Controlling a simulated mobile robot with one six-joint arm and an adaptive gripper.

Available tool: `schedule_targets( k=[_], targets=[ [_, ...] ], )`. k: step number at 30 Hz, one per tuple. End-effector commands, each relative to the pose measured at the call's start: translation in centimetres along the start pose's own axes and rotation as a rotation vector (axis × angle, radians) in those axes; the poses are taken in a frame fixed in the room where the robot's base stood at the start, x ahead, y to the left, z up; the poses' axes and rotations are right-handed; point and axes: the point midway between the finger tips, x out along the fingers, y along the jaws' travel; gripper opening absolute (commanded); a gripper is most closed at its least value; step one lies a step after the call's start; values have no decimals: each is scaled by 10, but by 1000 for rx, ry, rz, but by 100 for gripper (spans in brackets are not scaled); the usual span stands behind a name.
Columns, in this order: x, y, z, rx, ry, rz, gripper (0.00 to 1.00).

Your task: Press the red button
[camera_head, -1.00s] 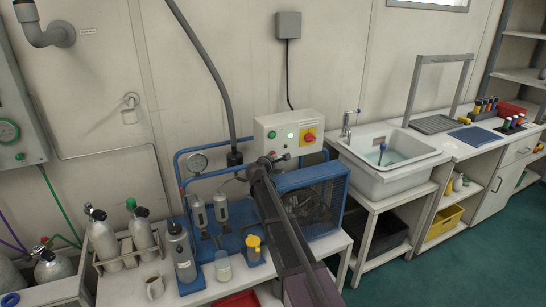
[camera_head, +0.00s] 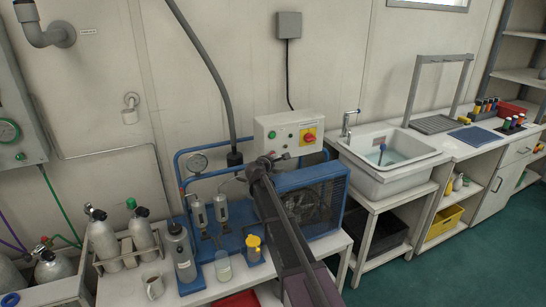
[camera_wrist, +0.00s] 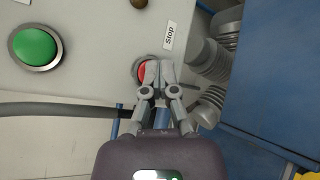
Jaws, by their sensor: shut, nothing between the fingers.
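The red button (camera_wrist: 142,69) shows in the wrist view as a red sliver in a metal ring, beside the "Stop" label (camera_wrist: 169,36). My gripper (camera_wrist: 153,70) is shut and empty, its fingertips over the button and hiding most of it. They look to be at or against it; I cannot tell how far it is pushed in. In the head view my gripper (camera_head: 278,158) is at the lower front of the pale control box (camera_head: 263,124), and I cannot make out the red button there.
A large green button (camera_wrist: 35,47) is left of my fingers. The box also carries a red and yellow switch (camera_head: 309,138). A blue compressor (camera_head: 325,190) stands close below and right. A grey hose (camera_wrist: 60,109) crosses the wrist view.

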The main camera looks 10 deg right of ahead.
Motion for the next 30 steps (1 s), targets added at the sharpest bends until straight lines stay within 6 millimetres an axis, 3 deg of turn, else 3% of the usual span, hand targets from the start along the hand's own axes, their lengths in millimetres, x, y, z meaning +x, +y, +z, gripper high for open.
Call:
schedule_targets(
  k=[30],
  targets=[
    [-14, -10, 10, 0, 0, 0, 0]
  ],
)
